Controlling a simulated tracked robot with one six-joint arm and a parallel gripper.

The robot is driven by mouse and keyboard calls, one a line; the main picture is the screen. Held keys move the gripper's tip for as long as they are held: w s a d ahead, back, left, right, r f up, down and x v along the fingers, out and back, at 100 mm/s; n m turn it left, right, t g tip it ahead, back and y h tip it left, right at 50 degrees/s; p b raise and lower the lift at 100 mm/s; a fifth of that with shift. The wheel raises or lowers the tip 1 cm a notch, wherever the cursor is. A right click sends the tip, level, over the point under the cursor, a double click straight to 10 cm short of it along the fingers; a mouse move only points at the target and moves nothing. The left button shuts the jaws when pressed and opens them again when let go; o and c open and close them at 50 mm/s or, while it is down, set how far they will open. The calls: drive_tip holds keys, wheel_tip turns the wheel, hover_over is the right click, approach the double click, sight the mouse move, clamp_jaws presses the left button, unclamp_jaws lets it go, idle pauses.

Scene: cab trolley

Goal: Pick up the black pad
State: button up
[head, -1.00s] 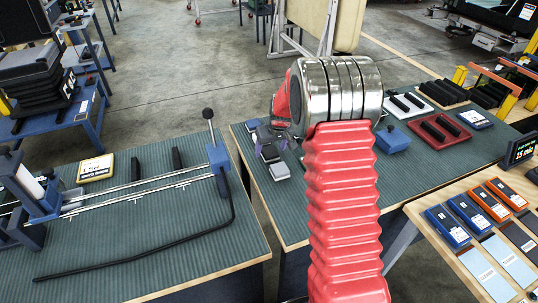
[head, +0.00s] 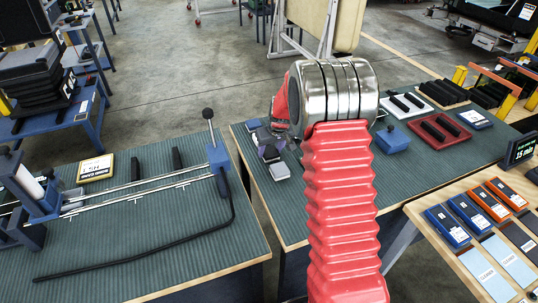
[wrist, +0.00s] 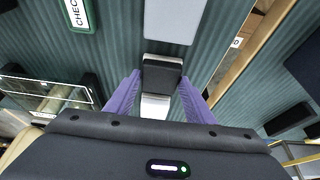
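The black pad (wrist: 161,74) lies between my fingers in the wrist view, with a pale block edge showing above and below it. In the head view the black pad (head: 271,153) is a small dark top on a grey block near the left edge of the middle bench. My gripper (wrist: 160,78) is open, its purple fingers on either side of the pad. The right finger looks very near the pad's side; contact cannot be told. In the head view my gripper (head: 268,140) is partly hidden by my arm.
A grey block (head: 280,171) stands just in front of the pad. A blue block (head: 392,140) and a red tray (head: 455,139) lie farther right on the green ribbed bench (head: 285,215). The left bench holds a lever with rails (head: 150,180).

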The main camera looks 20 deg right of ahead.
sight(271, 152)
drive_tip(key=c, duration=0.6)
drive_tip(key=shift+r, duration=0.1)
wheel_tip(271, 152, up, 10)
drive_tip(key=shift+f, duration=0.1)
idle(0.3)
idle(0.4)
drive_tip(key=o, duration=0.4)
drive_tip(key=shift+c, duration=1.4)
